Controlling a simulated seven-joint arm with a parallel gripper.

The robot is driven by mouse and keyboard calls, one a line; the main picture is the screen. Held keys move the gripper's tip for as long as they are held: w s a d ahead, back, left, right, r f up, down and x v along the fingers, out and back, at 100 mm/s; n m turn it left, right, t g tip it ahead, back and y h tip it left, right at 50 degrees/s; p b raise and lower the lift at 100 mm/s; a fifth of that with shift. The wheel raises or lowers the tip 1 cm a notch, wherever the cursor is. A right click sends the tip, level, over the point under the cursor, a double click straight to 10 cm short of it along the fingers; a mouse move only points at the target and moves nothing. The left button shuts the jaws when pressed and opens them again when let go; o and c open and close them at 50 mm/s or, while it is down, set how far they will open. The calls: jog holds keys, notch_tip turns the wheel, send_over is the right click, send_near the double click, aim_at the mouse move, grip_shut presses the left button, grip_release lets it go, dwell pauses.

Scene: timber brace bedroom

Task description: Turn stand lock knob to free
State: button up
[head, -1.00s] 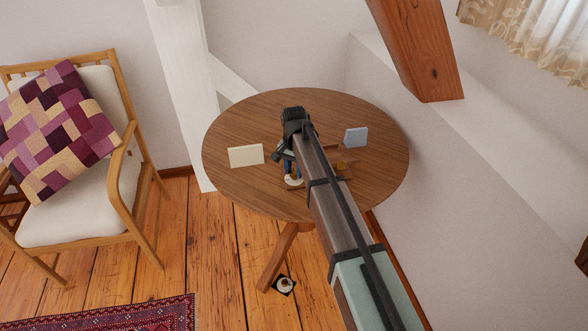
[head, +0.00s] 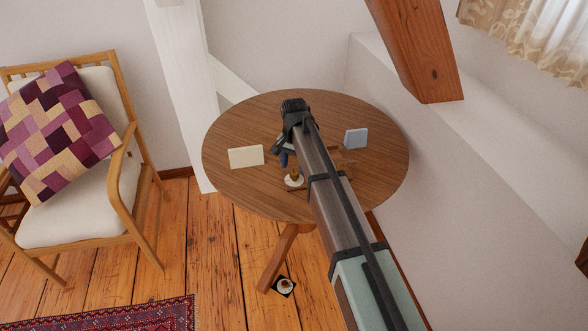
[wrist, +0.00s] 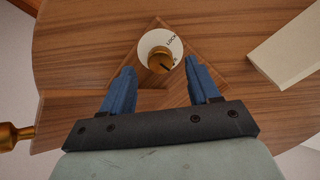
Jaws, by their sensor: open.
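The stand lock knob (wrist: 160,60) is a round brass knob with a dark pointer line, on a white dial (wrist: 147,47) in the wrist view. The word LOCK shows at the dial's upper right, and the pointer aims to the lower right. The dial sits on a wooden stand base (wrist: 205,72) on the round table. My gripper (wrist: 161,72) is open, its two blue fingers apart on either side below the knob and not closed on it. In the head view the knob (head: 294,176) shows beside my arm, which hides much of the stand.
The round wooden table (head: 230,120) is otherwise mostly clear. A slanted timber brace (head: 420,50) hangs above the table's right side.

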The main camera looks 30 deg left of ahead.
aim_at(294, 173)
notch_tip(294, 173, up, 11)
dwell(0.4)
dwell(0.4)
